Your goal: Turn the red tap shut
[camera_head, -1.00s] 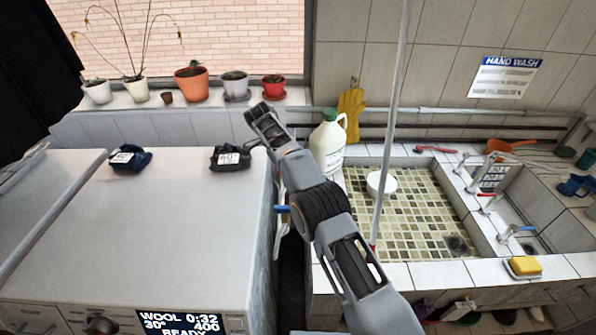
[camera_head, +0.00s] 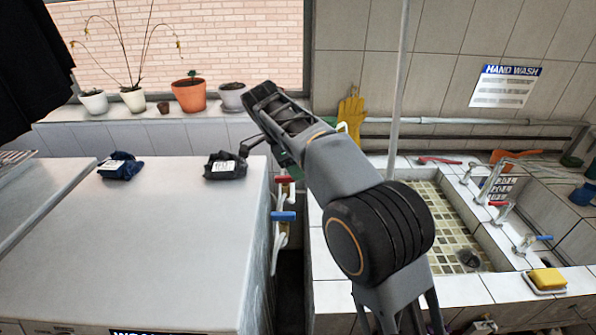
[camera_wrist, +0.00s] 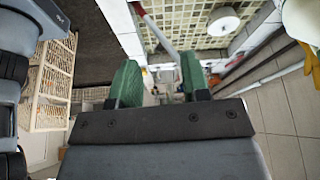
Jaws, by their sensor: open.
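A red-handled tap (camera_head: 284,179) is on white pipework in the gap between the white machine and the sink, in the head view. A blue-handled tap (camera_head: 284,216) sits just below it. Another red-handled tap (camera_head: 497,204) is at the sink's right side, near a blue-handled one (camera_head: 540,238). My gripper (camera_wrist: 160,78) is open, its two green pads apart in the wrist view, with no object clearly held. In the head view my arm rises across the middle and a bit of green shows just above the first red tap; the jaws are mostly hidden. Contact cannot be told.
The white machine (camera_head: 150,235) fills the left, with two dark packets on top. A grey pole (camera_head: 398,100) stands behind my arm. A white round dish (camera_wrist: 222,22) is in the tiled basin. Pots line the sill. A yellow sponge (camera_head: 548,279) lies at the front right.

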